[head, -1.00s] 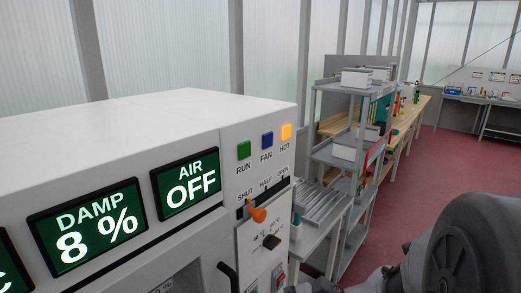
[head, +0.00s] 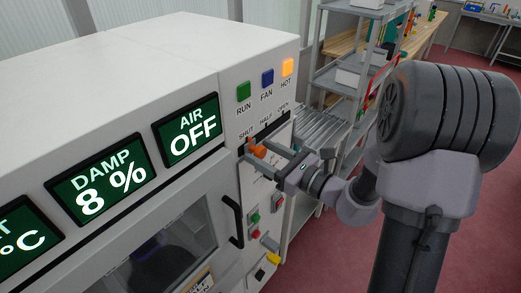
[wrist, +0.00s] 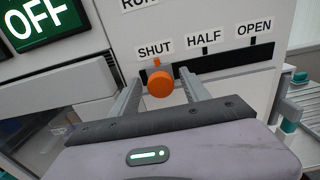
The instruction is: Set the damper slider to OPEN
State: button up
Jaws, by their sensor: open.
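The damper slider's orange knob (head: 258,151) sits near the SHUT end of its dark horizontal slot on the white machine's front. In the wrist view the knob (wrist: 160,83) is just right of the SHUT label (wrist: 155,50), with the HALF label (wrist: 204,34) and OPEN label (wrist: 254,28) to its right. My gripper (head: 264,150) is at the knob, its fingers pointing at the panel. In the wrist view my gripper (wrist: 158,82) is open, one finger on each side of the knob, with visible gaps. The DAMP display (head: 104,184) reads 8 %.
The AIR display (head: 188,130) reads OFF. RUN, FAN and HOT buttons sit above the slot; the HOT button (head: 287,67) is lit orange. A door handle (head: 232,221) and small switches are below. A grey shelf rack (head: 340,75) stands behind on the right.

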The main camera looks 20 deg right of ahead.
jog(key=shift+w+a, duration=0.35)
jog(key=shift+w, duration=0.1)
grip_shut()
dwell(1.1)
